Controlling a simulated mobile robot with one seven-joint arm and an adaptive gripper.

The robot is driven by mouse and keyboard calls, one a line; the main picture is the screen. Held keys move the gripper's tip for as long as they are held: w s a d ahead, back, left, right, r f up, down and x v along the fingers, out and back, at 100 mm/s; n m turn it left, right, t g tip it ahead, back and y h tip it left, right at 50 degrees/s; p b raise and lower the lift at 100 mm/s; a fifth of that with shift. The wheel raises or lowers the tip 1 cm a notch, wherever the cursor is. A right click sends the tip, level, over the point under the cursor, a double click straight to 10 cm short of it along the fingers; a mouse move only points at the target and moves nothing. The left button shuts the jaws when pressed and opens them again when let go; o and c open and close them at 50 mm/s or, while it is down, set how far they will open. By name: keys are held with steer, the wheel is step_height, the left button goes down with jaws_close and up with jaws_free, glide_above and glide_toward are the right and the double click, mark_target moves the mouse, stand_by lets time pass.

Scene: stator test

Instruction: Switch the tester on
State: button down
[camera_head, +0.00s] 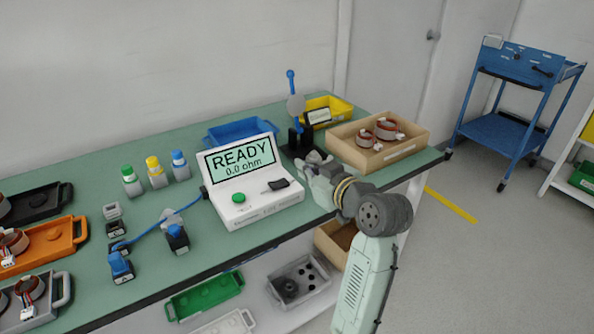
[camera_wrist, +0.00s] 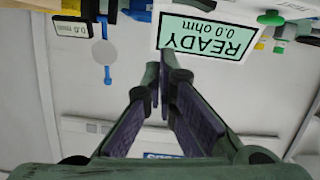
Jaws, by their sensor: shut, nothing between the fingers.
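The tester (camera_head: 262,210) is a white box on the green bench with a tilted screen (camera_head: 240,160) that reads "READY 0.0 ohm". A green button (camera_head: 238,198) and a dark switch or lever (camera_head: 279,184) sit on its top panel. In the wrist view the screen (camera_wrist: 206,38) appears upside down, with the green button (camera_wrist: 270,18) at the top right. My gripper (camera_head: 308,160) is just right of the tester, apart from the dark lever as far as I can tell. In the wrist view its fingers (camera_wrist: 160,75) are closed together and empty.
A wooden tray (camera_head: 400,152) with copper-wound stators stands right of my gripper. A dark stand with a blue-tipped post (camera_head: 291,85), a blue bin (camera_head: 240,130) and a yellow bin (camera_head: 340,105) are behind. Coloured-cap bottles (camera_head: 155,172) and a blue cable lie left.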

steer(key=shift+b+v, duration=0.35)
steer(key=shift+v, duration=1.8)
steer(key=shift+w+d+r, duration=0.1)
